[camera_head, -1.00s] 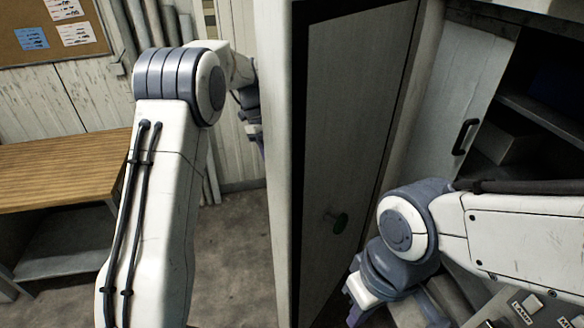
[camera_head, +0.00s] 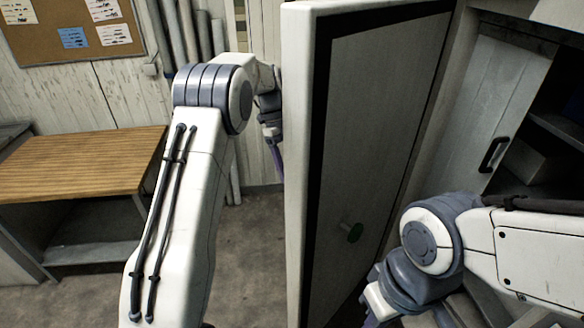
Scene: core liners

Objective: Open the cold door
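The cold door (camera_head: 372,130) stands swung open, edge toward me, in the middle of the view. My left arm reaches past the left side of the door. Its gripper (camera_head: 277,158) is partly hidden behind the door edge, so its fingers cannot be made out fully. My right arm is on the right side of the door. Its gripper (camera_head: 372,312) is low, near the bottom edge, with the fingertips mostly out of view.
A wooden-topped bench (camera_head: 80,165) stands at the left wall under a cork board (camera_head: 70,28). Grey floor (camera_head: 245,240) is clear between bench and door. At right are a white cabinet door with a black handle (camera_head: 493,154) and dark shelves.

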